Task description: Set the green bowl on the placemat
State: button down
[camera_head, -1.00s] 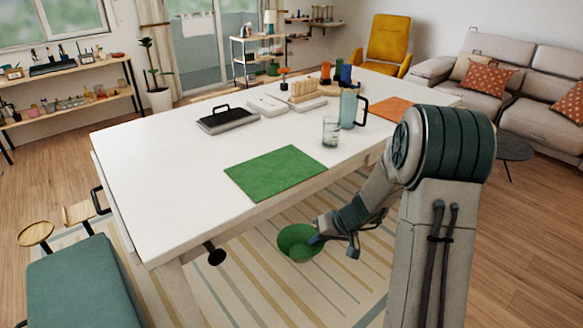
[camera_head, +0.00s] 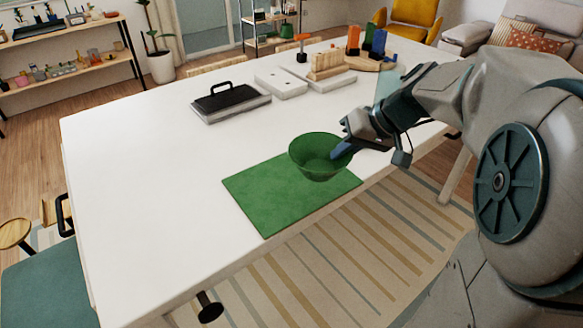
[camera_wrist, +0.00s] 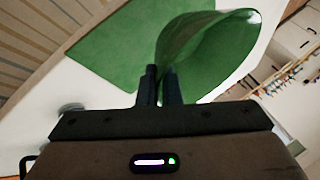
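The green bowl (camera_head: 318,160) is upright at the right part of the green placemat (camera_head: 275,200), seemingly a little above it. The placemat lies flat on the white table. My gripper (camera_head: 345,149) is shut on the bowl's right rim in the head view. In the wrist view, the two dark fingers of my gripper (camera_wrist: 160,88) pinch the wall of the bowl (camera_wrist: 205,50), with the placemat (camera_wrist: 125,45) below and beyond it. Whether the bowl's base touches the placemat cannot be told.
The white table (camera_head: 150,180) is clear to the left of the placemat. Behind are a tray with a black handle (camera_head: 230,100), a white board (camera_head: 281,83) and a wooden rack (camera_head: 328,64). A dark knob (camera_head: 209,309) sticks out at the table's front.

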jog(key=w+a+f, duration=0.1)
jog(key=a+f, duration=0.1)
jog(key=a, duration=0.1)
jog(key=w+a+f, duration=0.2)
jog(key=a, duration=0.1)
jog(key=w+a+f+p, duration=0.1)
jog(key=w+a+f, duration=0.1)
jog(key=a, duration=0.2)
jog(key=shift+w+f, duration=0.1)
jog(key=shift+f, duration=2.25)
jog(key=shift+f, duration=0.15)
jog(key=c, duration=1.6)
grip_release()
